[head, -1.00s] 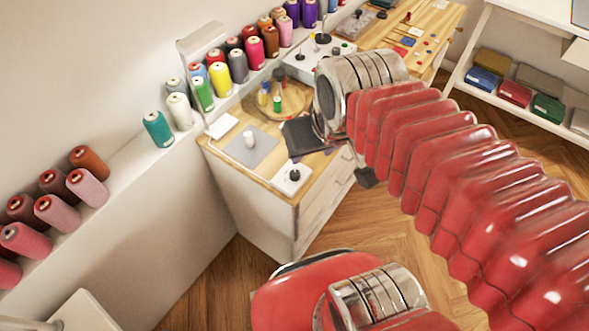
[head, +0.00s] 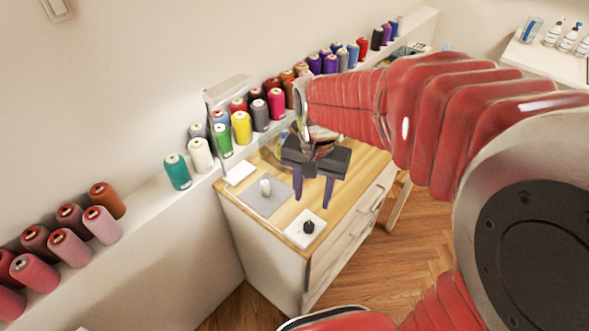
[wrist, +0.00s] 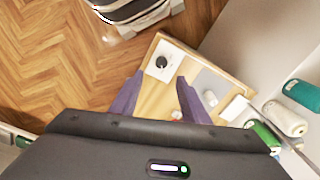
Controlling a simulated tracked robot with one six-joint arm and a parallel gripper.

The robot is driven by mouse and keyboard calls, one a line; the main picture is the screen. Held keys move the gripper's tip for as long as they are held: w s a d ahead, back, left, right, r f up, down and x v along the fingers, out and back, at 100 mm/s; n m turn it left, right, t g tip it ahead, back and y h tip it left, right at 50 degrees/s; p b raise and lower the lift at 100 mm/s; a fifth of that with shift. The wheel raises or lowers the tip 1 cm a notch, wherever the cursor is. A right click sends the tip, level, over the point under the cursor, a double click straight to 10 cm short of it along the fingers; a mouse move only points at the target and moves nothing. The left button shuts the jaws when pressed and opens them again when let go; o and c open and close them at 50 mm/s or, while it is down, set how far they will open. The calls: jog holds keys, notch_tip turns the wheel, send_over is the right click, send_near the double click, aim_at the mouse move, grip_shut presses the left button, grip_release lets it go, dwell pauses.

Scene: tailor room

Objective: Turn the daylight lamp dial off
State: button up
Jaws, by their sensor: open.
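A round black dial (head: 308,227) sits on a white square plate (head: 295,236) at the near corner of the wooden cabinet top. The dial also shows in the wrist view (wrist: 161,62), just past my fingertips; no label is legible. My gripper (head: 313,197) points down above the cabinet top, with its two purple fingers apart and nothing between them. In the head view it is above and slightly behind the dial, not touching it. The fingers also show in the wrist view (wrist: 160,77). The lamp itself cannot be made out.
A grey mat (head: 279,203) with a small white cylinder (head: 265,187) lies left of the plate. A white box (head: 239,172) is at the wall side. Several thread spools, including a teal one (head: 177,172), line the ledge. Wooden floor (head: 405,265) is clear at right.

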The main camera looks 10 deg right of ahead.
aim_at(309, 225)
jog(key=m, duration=0.2)
jog(key=w+m, duration=0.1)
jog(key=shift+a+r+m, duration=0.1)
jog(key=shift+r+m, duration=0.3)
jog(key=shift+f, duration=0.15)
notch_tip(309, 225, down, 14)
jog(key=shift+r, duration=0.25)
dwell(0.4)
jog(key=shift+c, duration=0.7)
